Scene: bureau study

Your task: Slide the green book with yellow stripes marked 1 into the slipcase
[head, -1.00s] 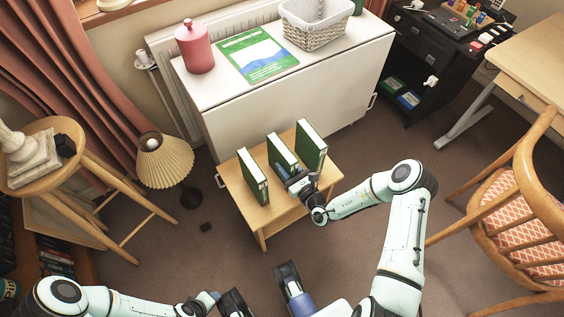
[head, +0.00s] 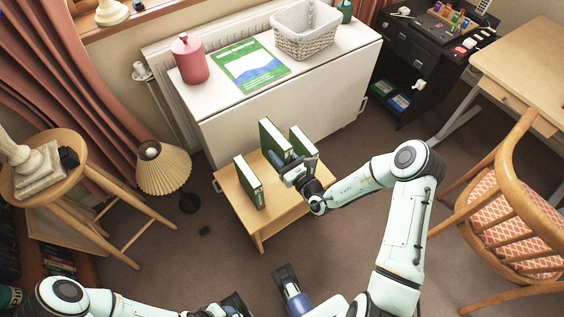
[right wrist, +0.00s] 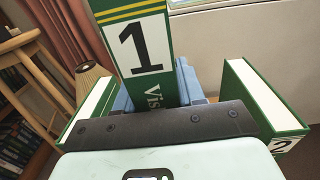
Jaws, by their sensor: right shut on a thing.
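The green book with yellow stripes marked 1 (head: 273,141) is upright, its top above the neighbouring books. My right gripper (head: 291,169) is shut on it low on its spine. In the right wrist view, the book's spine (right wrist: 143,45) shows the stripes and a black 1 on a white label, with blue fingers beside it. A green book marked 2 (right wrist: 262,100) stands to the right, also in the head view (head: 304,142). Another green book (head: 247,181) stands to the left. My left gripper (head: 234,304) is low and partly cut off. I cannot make out a slipcase.
The books are at a small wooden table (head: 262,228) with bare top around them. Behind it is a white cabinet (head: 275,110) with a red jar, a flat green book and a basket. A lamp (head: 163,168) stands left, a chair (head: 505,215) right.

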